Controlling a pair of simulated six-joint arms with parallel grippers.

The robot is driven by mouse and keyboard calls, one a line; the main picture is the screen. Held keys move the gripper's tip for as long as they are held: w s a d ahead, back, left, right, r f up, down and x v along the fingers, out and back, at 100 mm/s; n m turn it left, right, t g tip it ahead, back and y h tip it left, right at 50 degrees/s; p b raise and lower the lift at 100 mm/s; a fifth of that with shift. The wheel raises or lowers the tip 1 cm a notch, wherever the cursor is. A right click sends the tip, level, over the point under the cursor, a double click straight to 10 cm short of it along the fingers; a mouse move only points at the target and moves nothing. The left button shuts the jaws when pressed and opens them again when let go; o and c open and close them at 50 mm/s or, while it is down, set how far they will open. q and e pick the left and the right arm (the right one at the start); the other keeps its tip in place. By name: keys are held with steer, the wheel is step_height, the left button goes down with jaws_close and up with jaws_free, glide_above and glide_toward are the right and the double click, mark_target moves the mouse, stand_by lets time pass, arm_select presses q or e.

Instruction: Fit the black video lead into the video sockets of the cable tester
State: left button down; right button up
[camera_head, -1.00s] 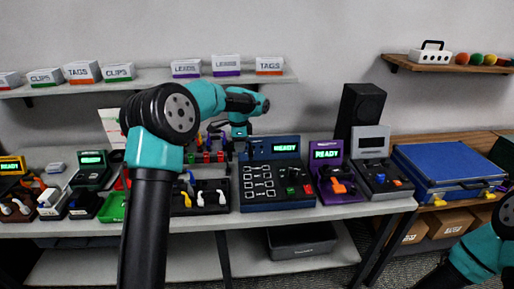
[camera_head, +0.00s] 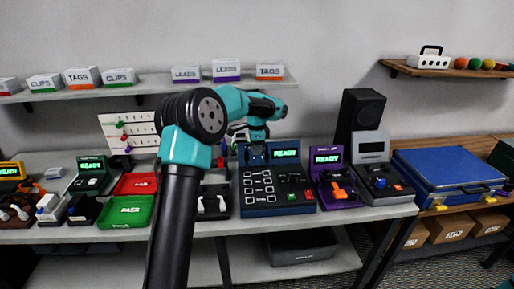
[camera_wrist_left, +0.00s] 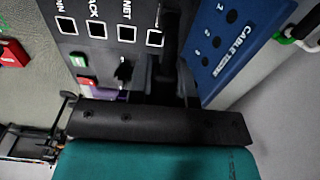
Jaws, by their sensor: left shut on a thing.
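The cable tester (camera_head: 262,200) is a dark blue box with a green READY screen and rows of white-outlined sockets. In the left wrist view its face (camera_wrist_left: 105,48) shows sockets labelled NET and JACK. My left gripper (camera_head: 257,155) is over the tester's upper left part, beside the screen. In the left wrist view its dark fingers (camera_wrist_left: 168,82) are close together over the tester. They are shut on a dark thing, apparently the black video lead (camera_wrist_left: 170,45); its plug end and any contact with the sockets are hard to make out. My right gripper is out of view.
A purple READY device (camera_head: 328,175) with an orange part and a grey device (camera_head: 375,182) stand right of the tester. A tray with white plugs (camera_head: 212,215) is on its left. Green (camera_head: 125,212) and red trays lie farther left. A blue case (camera_head: 450,175) is at right.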

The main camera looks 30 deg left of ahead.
arm_select(q)
steer(key=shift+f, duration=2.5)
steer(key=shift+f, duration=0.9)
stand_by(0.8)
steer(key=shift+c, duration=2.1)
jaws_free()
steer(key=shift+r, duration=0.15)
steer(key=shift+r, duration=3.85)
steer(key=shift+d, duration=0.1)
